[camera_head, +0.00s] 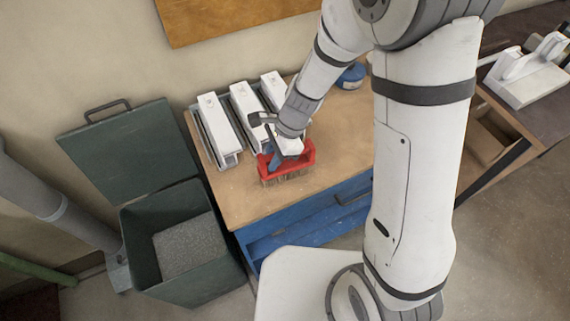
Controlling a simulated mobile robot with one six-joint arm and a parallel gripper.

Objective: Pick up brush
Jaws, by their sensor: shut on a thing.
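The brush (306,158) has a red body with bristles (285,180) pointing down. It is at the front part of the wooden bench top (245,197), and I cannot tell whether the bristles touch the wood. My gripper (273,157) is at the brush from above and is shut on it. My gripper and wrist hide part of the brush's middle and back.
Several white clamp-like blocks (217,125) stand in a row behind the brush. A blue round object (351,76) is at the back right. An open green bin (140,245) with grey granules stands left of the bench. The bench top's front left is clear.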

